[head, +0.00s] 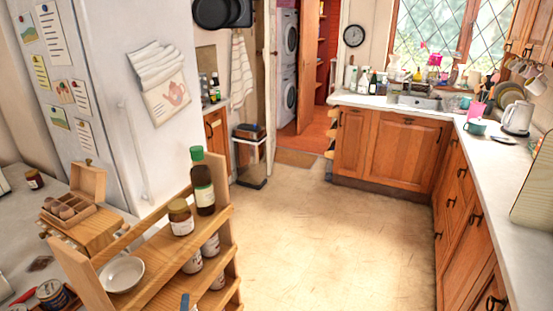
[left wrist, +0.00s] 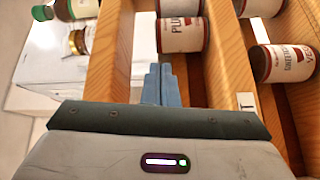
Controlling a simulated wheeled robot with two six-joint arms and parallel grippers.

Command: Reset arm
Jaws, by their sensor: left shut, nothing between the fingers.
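Labelled cans (left wrist: 180,35) stand in the rack near the fingers. My right gripper is in neither view.
The rack's top holds a white bowl (head: 122,274), a brown jar (head: 181,217) and a green-capped bottle (head: 202,182). A wooden box (head: 82,210) sits on the counter at left. The tan floor (head: 310,235) is clear up to the wooden cabinets (head: 385,145).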

